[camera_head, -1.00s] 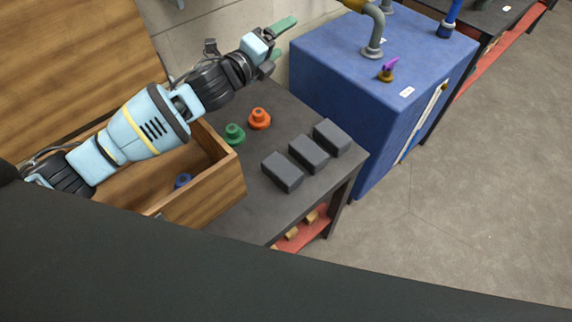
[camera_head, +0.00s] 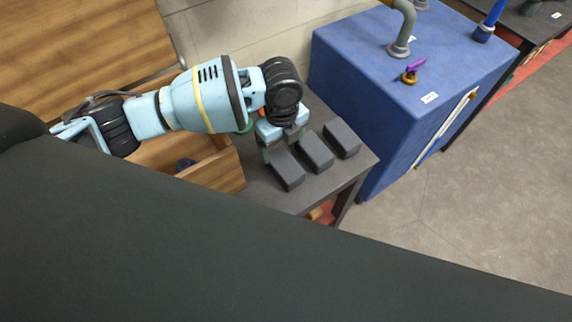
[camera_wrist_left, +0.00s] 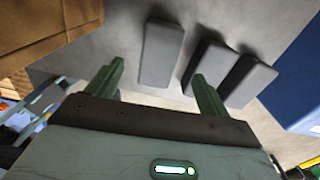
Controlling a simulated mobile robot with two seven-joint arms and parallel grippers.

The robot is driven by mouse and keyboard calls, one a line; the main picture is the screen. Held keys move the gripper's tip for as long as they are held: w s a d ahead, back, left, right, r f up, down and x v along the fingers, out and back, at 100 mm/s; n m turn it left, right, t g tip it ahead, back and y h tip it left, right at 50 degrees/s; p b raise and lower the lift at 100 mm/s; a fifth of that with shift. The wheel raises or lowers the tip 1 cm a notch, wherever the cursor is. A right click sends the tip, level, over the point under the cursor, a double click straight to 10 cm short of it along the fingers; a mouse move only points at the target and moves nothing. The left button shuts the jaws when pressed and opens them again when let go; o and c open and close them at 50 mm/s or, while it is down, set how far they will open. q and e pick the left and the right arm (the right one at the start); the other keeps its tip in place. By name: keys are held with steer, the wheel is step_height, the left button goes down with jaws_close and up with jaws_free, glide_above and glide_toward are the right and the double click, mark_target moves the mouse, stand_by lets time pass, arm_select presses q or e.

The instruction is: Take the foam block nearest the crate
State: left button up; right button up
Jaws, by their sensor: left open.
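Three dark grey foam blocks lie in a row on the dark table. The one nearest the wooden crate (camera_head: 215,172) is the leftmost block (camera_head: 286,172); it also shows in the left wrist view (camera_wrist_left: 161,52). The middle block (camera_head: 315,152) and the far block (camera_head: 342,139) lie to its right. My left gripper (camera_head: 283,142) is open over the leftmost block and partly covers its far end in the head view. In the left wrist view its green fingers (camera_wrist_left: 157,80) point toward this block, with nothing held between them. My right gripper is not in view.
A blue cabinet (camera_head: 365,85) stands right behind the table, with a pipe and a purple-handled valve (camera_head: 411,71) on top. A green knob-like part (camera_head: 245,129) is mostly hidden behind my arm. A dark blue part (camera_head: 185,164) lies in the crate.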

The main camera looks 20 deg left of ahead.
mark_target(283, 161)
arm_select(q)
steer(key=shift+f, duration=1.45)
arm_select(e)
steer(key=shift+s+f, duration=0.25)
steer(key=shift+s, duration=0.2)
arm_select(q)
step_height(283, 161, down, 5)
steer(key=shift+s+d+r, duration=0.1)
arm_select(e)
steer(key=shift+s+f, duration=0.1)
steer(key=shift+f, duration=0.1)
arm_select(q)
steer(key=shift+c, duration=1)
steer(key=c, duration=0.8)
steer(key=shift+c, duration=0.3)
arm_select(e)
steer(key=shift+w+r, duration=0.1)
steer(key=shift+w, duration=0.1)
